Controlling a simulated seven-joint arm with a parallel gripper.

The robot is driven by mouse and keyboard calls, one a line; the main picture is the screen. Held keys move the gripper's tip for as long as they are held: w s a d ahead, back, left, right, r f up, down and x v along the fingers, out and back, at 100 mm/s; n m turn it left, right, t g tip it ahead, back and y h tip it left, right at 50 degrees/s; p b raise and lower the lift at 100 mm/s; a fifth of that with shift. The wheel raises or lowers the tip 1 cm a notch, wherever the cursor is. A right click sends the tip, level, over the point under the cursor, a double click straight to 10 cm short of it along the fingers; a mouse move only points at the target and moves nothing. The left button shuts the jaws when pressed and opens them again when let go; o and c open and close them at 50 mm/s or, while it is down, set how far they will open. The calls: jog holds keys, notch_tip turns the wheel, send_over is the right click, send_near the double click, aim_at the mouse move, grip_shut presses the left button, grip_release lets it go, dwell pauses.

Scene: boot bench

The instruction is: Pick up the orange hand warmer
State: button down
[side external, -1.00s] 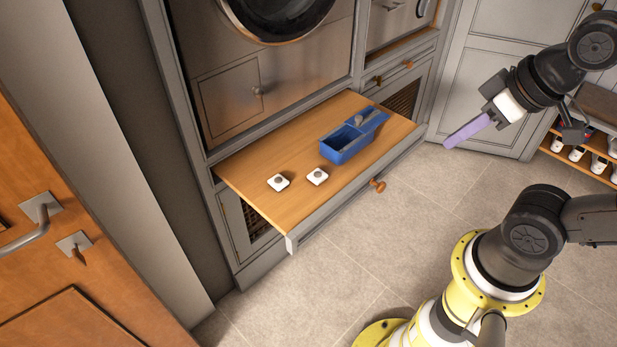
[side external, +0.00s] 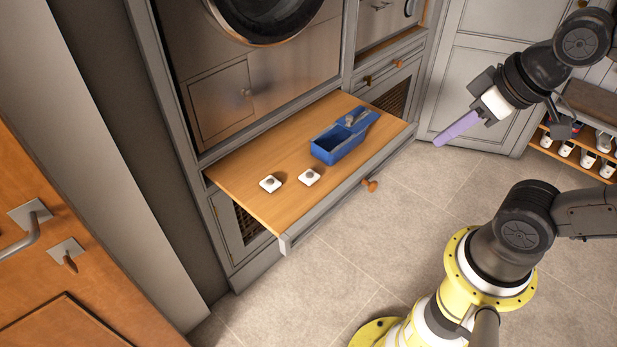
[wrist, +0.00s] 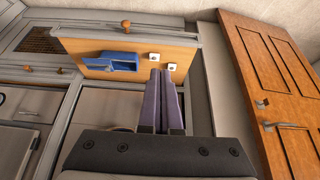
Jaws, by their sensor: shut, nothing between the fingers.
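I see no orange hand warmer in either view. Two small white square pieces with grey round tops lie on the wooden pull-out board (side external: 245,187): a left one (side external: 270,183) and a right one (side external: 309,177). A blue open caddy (side external: 335,152) stands right of them, with a grey item at its far end; its inside is only partly visible. My gripper (side external: 438,142) has purple fingers, shut and empty, in the air right of the board. In the wrist view its fingers (wrist: 162,76) point toward the board, and the caddy (wrist: 120,62) shows left of them.
The board has a front rail with an orange knob (side external: 370,185) and sits under a cabinet with a round door. A wooden door (side external: 60,200) stands at left. A shoe rack (side external: 585,150) is at right. The tiled floor (side external: 340,270) in front is clear.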

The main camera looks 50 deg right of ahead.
jog(key=shift+c, duration=1)
grip_release()
